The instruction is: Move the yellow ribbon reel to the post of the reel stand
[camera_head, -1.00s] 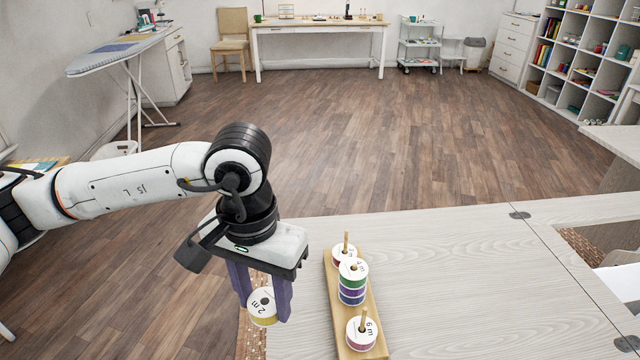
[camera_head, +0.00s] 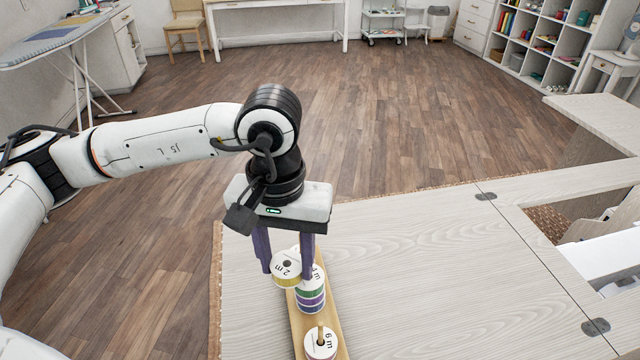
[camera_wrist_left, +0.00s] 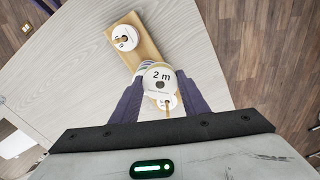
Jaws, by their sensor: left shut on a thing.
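My left gripper (camera_head: 286,268) is shut on the yellow ribbon reel (camera_head: 287,280), whose white face reads 2 m. The reel is tilted, held above the back part of the wooden reel stand (camera_head: 303,323). In the left wrist view the reel (camera_wrist_left: 160,76) sits between the purple fingers. A green and purple stack of reels (camera_head: 312,299) is on the stand's middle, just right of the held reel. A 6 m reel (camera_head: 320,346) is around the front post. The back post is mostly hidden in the head view; a reel at it shows in the wrist view (camera_wrist_left: 165,103).
The stand lies on a pale wooden table (camera_head: 420,270) that is clear to its right. The table has an opening at the right with a white thing (camera_head: 605,262) in it. Shelves, an ironing board and a chair are far off across the floor.

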